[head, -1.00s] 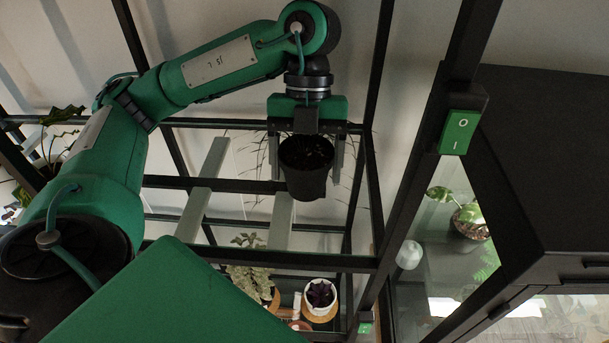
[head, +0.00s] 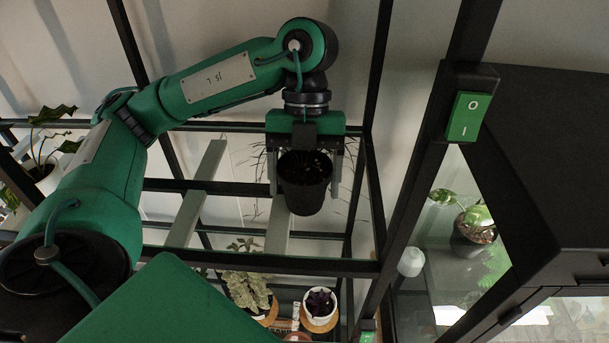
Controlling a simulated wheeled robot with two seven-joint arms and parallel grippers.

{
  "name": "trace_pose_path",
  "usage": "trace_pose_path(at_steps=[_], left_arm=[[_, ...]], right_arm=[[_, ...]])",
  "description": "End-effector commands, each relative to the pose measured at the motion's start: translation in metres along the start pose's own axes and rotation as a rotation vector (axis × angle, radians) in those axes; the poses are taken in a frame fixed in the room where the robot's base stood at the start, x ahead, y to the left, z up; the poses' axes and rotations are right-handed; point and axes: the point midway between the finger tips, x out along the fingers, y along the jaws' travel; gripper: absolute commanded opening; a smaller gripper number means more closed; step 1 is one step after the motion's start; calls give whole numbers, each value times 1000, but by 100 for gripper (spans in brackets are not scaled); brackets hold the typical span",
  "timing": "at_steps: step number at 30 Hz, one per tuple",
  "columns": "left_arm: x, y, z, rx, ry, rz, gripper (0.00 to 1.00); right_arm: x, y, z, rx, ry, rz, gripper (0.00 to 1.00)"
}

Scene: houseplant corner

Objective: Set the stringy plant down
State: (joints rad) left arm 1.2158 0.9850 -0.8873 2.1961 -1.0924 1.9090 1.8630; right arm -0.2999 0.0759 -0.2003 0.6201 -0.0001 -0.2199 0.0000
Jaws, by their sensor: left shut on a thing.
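The stringy plant (head: 304,183) is in a black pot with dark soil. Thin, stringy strands hang on both sides of it. My left gripper (head: 305,172) points down and is shut on the pot, one finger on each side. The pot is upright in front of the dark shelf frame (head: 262,264). I cannot tell whether its base touches anything. My right gripper is not in view.
Pale slats (head: 199,190) cross the frame near the pot. Below stand a leafy plant (head: 246,290) and a purple plant in a white pot (head: 320,305). A dark post with a green switch (head: 469,117) and a black cabinet (head: 560,160) are at right.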

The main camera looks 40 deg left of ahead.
Motion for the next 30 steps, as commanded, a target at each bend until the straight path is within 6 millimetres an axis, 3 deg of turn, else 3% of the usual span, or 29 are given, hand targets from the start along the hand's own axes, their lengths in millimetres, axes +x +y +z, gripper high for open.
trace_pose_path(at_steps=[7, 8, 11, 30], left_arm=[[4, 0, 2, 0, 0, 0, 48], [3, 0, 1, 0, 0, -1, 81], [3, 0, 1, 0, 0, 0, 100], [-4, 0, 1, 0, 0, -1, 100]], right_arm=[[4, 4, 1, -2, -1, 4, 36], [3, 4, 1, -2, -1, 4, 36], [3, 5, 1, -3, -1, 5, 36], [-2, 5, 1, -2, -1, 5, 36]])
